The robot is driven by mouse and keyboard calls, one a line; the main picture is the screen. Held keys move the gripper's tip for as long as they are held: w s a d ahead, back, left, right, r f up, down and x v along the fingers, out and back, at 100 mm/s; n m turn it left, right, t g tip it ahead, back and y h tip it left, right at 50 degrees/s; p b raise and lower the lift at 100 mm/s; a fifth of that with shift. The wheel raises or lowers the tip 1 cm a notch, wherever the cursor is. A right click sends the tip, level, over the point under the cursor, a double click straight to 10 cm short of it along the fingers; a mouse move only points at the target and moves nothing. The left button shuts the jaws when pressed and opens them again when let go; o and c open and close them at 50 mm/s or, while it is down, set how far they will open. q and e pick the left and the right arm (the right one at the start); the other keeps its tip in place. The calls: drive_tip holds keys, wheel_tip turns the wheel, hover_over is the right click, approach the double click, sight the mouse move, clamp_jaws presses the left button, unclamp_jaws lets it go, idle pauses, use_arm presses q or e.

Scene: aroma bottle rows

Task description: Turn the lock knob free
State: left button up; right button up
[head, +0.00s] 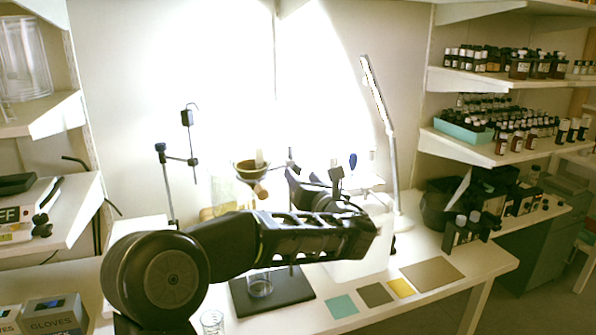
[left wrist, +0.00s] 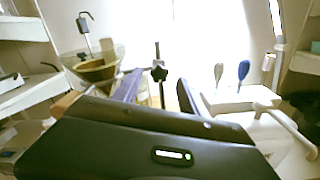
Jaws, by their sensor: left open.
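In the left wrist view a black star-shaped lock knob (left wrist: 158,73) sits on a dark upright rod, near the middle of the picture. My left gripper (left wrist: 157,92) is open, with one finger to each side of the knob in that view. The fingers look empty, and I cannot tell how far beyond the fingertips the knob is. In the head view my left arm reaches right across the table and the gripper (head: 318,184) is at the stand; the knob is hard to make out there. My right gripper does not show.
A funnel with brown contents (left wrist: 97,70) is left of the fingers. A lamp (head: 379,98) rises behind. A dark mat (head: 292,288) with a glass and coloured squares (head: 341,306) lie in front.

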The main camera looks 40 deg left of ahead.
sight(297, 171)
use_arm(q)
drive_tip(key=shift+x, duration=1.85)
clamp_jaws()
